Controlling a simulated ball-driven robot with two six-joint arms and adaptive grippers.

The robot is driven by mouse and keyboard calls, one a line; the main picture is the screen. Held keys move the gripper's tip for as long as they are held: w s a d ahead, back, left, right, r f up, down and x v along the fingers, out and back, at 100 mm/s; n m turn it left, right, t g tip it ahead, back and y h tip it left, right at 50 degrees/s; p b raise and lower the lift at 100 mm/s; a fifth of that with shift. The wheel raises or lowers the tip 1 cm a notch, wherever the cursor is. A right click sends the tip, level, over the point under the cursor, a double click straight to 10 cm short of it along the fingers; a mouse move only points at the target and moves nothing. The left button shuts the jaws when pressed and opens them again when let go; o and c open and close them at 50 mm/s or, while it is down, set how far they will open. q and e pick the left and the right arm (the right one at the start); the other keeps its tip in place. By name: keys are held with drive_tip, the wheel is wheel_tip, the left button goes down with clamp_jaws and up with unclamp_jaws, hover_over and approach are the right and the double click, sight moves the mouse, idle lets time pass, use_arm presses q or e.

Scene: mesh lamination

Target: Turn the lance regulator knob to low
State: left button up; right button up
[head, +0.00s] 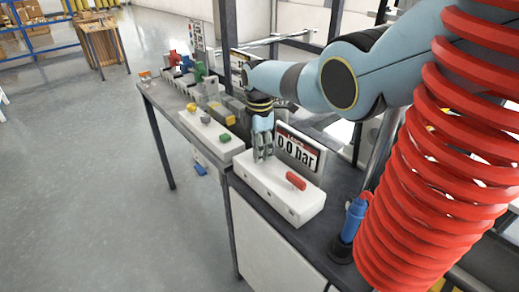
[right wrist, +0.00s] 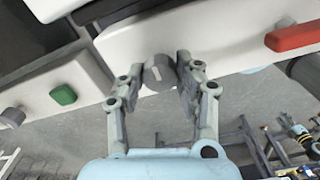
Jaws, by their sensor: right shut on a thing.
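The regulator knob (right wrist: 157,72) is a grey round knob with a pale mark, on the front of a white box (right wrist: 225,25). In the head view my right gripper (head: 263,154) reaches down to the left end of this white box (head: 270,193). In the right wrist view my right gripper (right wrist: 158,78) has one finger on each side of the knob and is shut on it. My fingers hide the knob in the head view. My left gripper is not in view.
A red lever (head: 296,180) is on the white box. A "0.0 bar" display (head: 297,150) stands behind it. To the left is another white box (head: 205,137) with a green knob (head: 225,138). A blue lance-like tool (head: 353,220) stands at the right.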

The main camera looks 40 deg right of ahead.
drive_tip(key=o, duration=1.1)
drive_tip(key=shift+o, duration=0.2)
drive_tip(key=shift+r, duration=0.1)
wheel_tip(320, 180, up, 12)
